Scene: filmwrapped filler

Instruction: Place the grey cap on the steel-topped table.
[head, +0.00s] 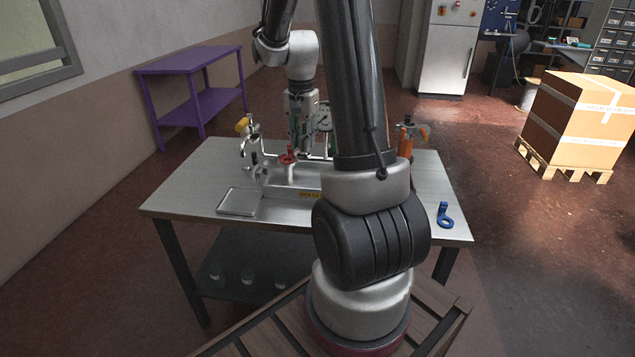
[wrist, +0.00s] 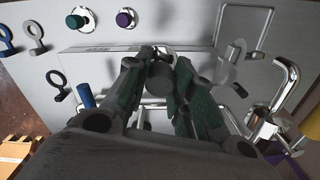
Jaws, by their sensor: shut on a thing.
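In the wrist view my gripper (wrist: 162,68) is shut on a dark grey cap (wrist: 159,82), which sits between the two fingers and is partly covered by them. In the head view my gripper (head: 304,152) points down over the middle of the steel-topped table (head: 390,212); the cap cannot be made out there. The table's pale top also shows in the wrist view (wrist: 185,18). I cannot tell how high the cap is above the surface.
A fixture with a red-topped part (head: 287,158) stands close to my gripper. A shallow tray (head: 240,202) lies front left, and a blue ring-ended piece (head: 444,214) lies right. The wrist view shows teal (wrist: 80,19) and purple (wrist: 125,17) caps on steel fittings.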

